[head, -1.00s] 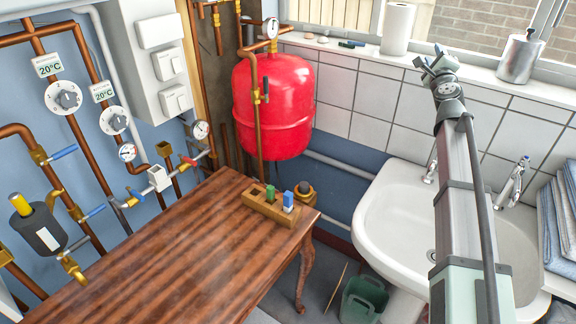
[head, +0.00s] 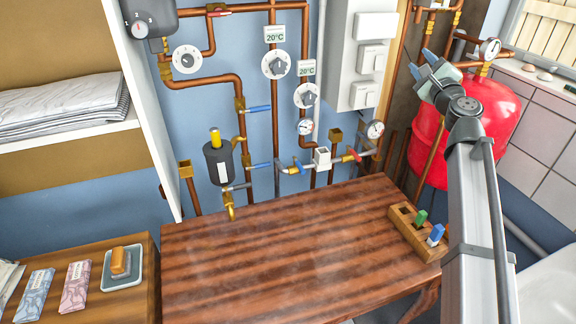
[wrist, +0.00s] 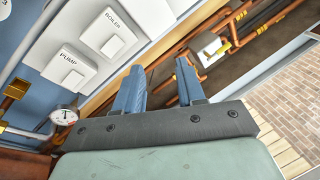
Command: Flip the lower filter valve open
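The black filter (head: 218,163) with a yellow top hangs among copper pipes on the blue wall, behind the wooden table. Two blue-handled valves sit to its right: an upper one (head: 258,108) and a lower one (head: 260,166). Both handles point right, roughly level, across the vertical pipe. My gripper (head: 422,63) is high on the right, in front of the red tank and well away from the valves. In the wrist view my gripper (wrist: 160,88) has its two blue fingers apart with nothing between them. No filter valve can be made out in that view.
Another blue handle (head: 298,167) and a red handle (head: 353,155) are on the pipe further right. The wooden table (head: 270,250) is mostly clear, with a block holder (head: 400,222) at its right. The red tank (head: 480,120) stands at the right.

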